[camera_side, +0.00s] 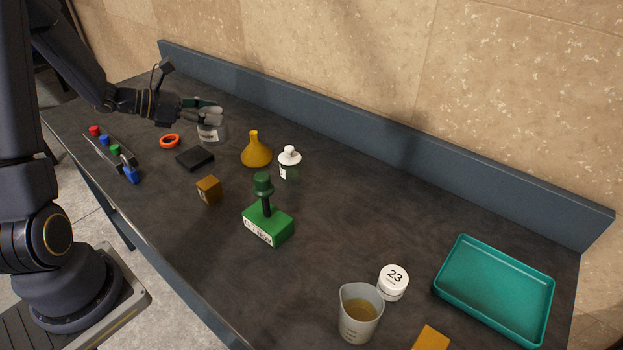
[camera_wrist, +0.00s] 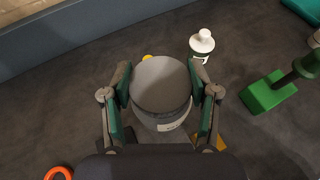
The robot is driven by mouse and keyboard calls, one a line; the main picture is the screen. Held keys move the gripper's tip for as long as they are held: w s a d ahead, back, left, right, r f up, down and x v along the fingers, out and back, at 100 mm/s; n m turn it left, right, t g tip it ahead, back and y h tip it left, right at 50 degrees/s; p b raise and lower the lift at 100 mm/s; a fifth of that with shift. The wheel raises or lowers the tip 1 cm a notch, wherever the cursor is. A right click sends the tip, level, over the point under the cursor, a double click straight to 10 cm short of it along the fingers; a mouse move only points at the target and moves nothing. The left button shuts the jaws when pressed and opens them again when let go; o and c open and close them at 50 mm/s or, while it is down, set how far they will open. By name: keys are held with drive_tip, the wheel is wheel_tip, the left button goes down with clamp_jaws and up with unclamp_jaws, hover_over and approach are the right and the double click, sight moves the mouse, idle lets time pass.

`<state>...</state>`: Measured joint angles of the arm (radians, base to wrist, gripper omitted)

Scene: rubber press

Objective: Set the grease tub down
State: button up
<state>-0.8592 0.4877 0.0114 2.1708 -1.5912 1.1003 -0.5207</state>
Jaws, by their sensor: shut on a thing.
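The grease tub is a squat round grey tub with a lid and a pale label. In the side view the grease tub (camera_side: 211,130) is at the far left of the bench, close to the bench top; I cannot tell if its base touches. In the wrist view the tub (camera_wrist: 162,92) sits between both fingers. My gripper (camera_side: 207,117) is shut on the tub from its sides, and the wrist view shows a finger on each side (camera_wrist: 162,100). The tub looks upright. The gripper hides part of its upper side in the side view.
A green press (camera_side: 268,224) stands mid-bench. A teal tray (camera_side: 494,290) is far right. A raised ledge (camera_side: 370,128) runs along the back.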

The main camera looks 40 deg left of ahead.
drive_tip(key=s+a+r+n+t+y, duration=0.15)
drive_tip(key=a+n+y, duration=0.4)
drive_tip(key=a, duration=0.75)
drive_tip(key=shift+w+a+f, duration=1.3)
drive_tip(key=shift+w+f, duration=0.7)
drive_tip(key=shift+w+a+f, duration=1.3)
drive_tip(key=shift+w+f, duration=0.65)
drive_tip(key=shift+f, duration=0.1)
drive_tip(key=shift+w+a+f, duration=1.3)
drive_tip(key=shift+w+f, duration=0.7)
drive_tip(key=shift+f, duration=0.15)
drive_tip(key=o, duration=1.6)
